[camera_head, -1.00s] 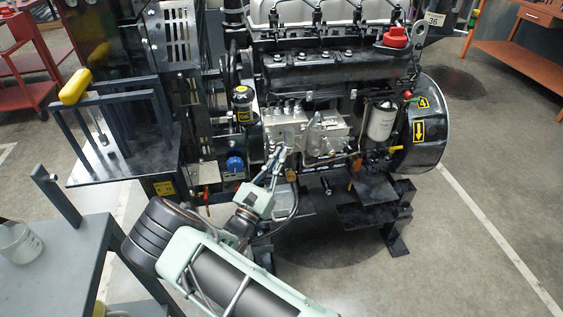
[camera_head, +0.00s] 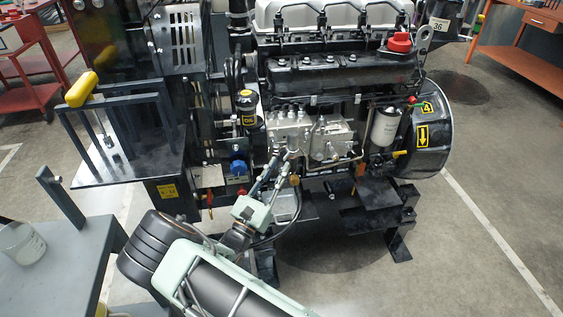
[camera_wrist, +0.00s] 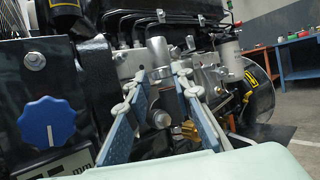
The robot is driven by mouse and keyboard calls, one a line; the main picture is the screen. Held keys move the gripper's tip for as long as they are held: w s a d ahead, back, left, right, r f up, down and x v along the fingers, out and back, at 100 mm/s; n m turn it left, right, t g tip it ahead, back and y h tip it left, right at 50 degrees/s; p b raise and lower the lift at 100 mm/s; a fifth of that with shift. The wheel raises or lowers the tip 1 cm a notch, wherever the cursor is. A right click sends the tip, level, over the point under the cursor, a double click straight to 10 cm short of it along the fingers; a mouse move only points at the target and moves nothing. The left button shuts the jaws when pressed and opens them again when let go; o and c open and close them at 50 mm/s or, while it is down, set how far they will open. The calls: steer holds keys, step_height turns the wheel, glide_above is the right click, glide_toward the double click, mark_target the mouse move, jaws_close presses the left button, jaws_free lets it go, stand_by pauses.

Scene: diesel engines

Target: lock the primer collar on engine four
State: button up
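The engine (camera_head: 330,75) bears a yellow "4" label (camera_head: 427,109) on its round black housing at the right. My gripper (camera_head: 284,156) is in front of the pale metal pump block (camera_head: 287,131) on the engine's near side. In the wrist view my gripper (camera_wrist: 160,72) has its two blue-grey fingers apart, with nothing held between them. A silver upright cylinder (camera_wrist: 158,52) stands just beyond the fingertips; I cannot tell if it is the primer collar. A round silver fitting (camera_wrist: 159,118) and a brass knob (camera_wrist: 186,130) show behind and between the fingers.
A blue dial (camera_wrist: 47,122) is close at the left of the wrist view. A white filter (camera_head: 384,127) and a yellow-handled valve (camera_head: 399,153) sit right of the pump. A grey bench (camera_head: 65,265) stands at front left.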

steer(key=v, duration=0.9)
steer(key=shift+r, duration=0.1)
